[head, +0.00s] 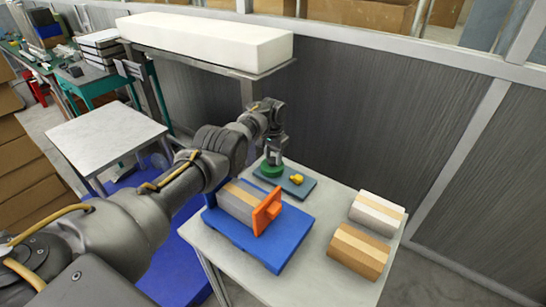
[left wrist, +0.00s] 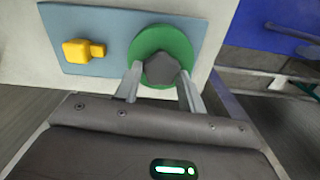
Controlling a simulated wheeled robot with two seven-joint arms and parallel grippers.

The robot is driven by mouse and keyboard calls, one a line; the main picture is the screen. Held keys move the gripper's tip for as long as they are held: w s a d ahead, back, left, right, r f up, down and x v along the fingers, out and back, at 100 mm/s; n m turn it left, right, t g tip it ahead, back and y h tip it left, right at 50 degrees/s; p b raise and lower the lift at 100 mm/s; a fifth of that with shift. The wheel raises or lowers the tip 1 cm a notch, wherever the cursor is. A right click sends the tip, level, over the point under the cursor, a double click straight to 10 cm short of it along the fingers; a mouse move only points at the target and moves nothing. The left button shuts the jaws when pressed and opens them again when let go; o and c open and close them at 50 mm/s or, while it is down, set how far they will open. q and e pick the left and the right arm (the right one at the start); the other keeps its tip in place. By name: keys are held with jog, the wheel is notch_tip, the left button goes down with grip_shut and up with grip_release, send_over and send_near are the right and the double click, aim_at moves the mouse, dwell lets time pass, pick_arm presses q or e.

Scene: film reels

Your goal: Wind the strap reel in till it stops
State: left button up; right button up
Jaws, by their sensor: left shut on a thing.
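The green strap reel (head: 269,172) sits on a blue-grey plate (head: 307,187) at the back of the light table. In the left wrist view the reel (left wrist: 143,38) is a green disc with a dark faceted knob (left wrist: 161,68) at its middle. A yellow piece (head: 296,179) is on the same plate, beside the reel; it also shows in the left wrist view (left wrist: 83,50). My left gripper (head: 273,163) reaches down over the reel. Its two fingers (left wrist: 160,77) are shut on the knob, one on each side. My right gripper is in neither view.
A blue pallet (head: 278,258) in front holds a grey box (head: 236,203) with a tan band and an orange piece (head: 267,213). A white box (head: 378,212) and a brown box (head: 357,251) stand to the right. A dark wall panel (head: 400,110) rises behind.

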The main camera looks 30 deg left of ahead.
aim_at(273, 159)
pick_arm(q)
jog(key=shift+m, duration=0.4)
jog(key=o, duration=1)
jog(key=shift+r, duration=0.4)
jog(key=shift+r+p, duration=1.3)
jog(key=shift+r, duration=3.65)
